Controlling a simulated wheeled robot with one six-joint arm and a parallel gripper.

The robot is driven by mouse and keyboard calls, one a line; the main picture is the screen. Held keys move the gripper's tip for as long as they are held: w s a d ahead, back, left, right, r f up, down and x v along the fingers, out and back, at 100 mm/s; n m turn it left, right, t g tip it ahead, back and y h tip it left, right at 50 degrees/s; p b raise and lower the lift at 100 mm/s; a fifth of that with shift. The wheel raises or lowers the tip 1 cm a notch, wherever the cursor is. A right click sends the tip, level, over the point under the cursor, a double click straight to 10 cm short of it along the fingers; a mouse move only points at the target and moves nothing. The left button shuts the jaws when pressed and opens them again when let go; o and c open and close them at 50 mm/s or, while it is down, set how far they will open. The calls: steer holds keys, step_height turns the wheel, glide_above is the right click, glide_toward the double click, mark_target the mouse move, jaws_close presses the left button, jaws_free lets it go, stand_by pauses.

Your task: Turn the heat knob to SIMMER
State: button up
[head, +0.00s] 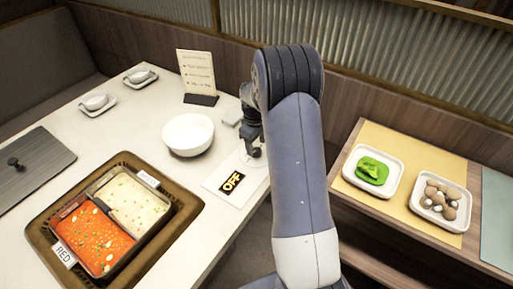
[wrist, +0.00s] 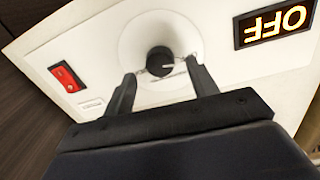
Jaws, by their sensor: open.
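The heat knob (wrist: 160,62) is a small black round knob with a light pointer line, set on a white round dial on a white panel in the wrist view. My gripper (wrist: 160,78) is open, with its two dark fingers on either side of the knob's near edge; I cannot tell if they touch it. A display (wrist: 276,24) on the panel reads OFF; it also shows in the head view (head: 232,183). A red switch (wrist: 67,77) sits to the left of the dial. Dial markings are not legible. In the head view my arm hides most of the knob area.
A hot pot (head: 98,228) with red and pale broth stands at the table's left front. A white bowl (head: 188,134) and a menu stand (head: 198,75) are near the panel. A side shelf on the right holds a plate of greens (head: 352,176) and a plate of mushrooms (head: 452,223).

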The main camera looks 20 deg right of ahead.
mark_target(257, 152)
steer(key=shift+f, duration=1.35)
steer(key=shift+c, duration=0.3)
steer(key=c, duration=0.9)
